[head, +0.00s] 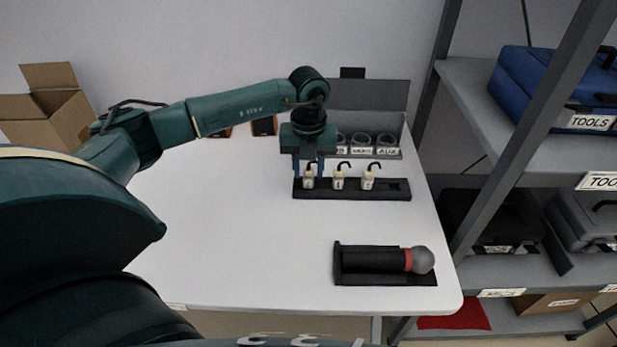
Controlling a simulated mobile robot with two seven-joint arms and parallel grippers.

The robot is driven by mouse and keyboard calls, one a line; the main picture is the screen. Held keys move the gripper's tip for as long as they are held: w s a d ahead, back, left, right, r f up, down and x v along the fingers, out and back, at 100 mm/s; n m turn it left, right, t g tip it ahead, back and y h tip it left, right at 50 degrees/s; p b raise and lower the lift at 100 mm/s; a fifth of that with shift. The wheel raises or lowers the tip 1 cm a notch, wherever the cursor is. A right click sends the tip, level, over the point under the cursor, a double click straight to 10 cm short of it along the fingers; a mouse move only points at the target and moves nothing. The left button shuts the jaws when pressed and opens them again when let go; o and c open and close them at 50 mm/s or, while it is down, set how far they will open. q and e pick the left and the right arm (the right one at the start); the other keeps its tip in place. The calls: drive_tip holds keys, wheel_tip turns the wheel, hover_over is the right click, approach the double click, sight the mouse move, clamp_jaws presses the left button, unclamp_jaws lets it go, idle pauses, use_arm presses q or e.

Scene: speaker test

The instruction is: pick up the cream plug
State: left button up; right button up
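Several cream plugs with black hooked tops stand upright in a black holder (350,194) on the white table. The left one (308,182) is under my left gripper (308,170), the middle one (339,182) and the right one (368,182) stand clear of it. My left gripper points down, with its blue fingers apart on either side of the left plug; a gap seems to show between fingers and plug. The gripper partly hides the plug's top. At the holder's right end is an empty-looking slot (397,188). My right gripper is out of view.
A grey rack (395,118) with labelled round jars stands behind the holder. A black cradle (345,277) with a grey-headed microphone-like object (421,260) lies at front right. An open cardboard box (60,120) is at left. Metal shelving (470,95) stands at right. The table's middle (230,220) is clear.

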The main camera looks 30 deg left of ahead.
use_arm(q)
clamp_jaws()
drive_tip(key=shift+r, duration=0.15)
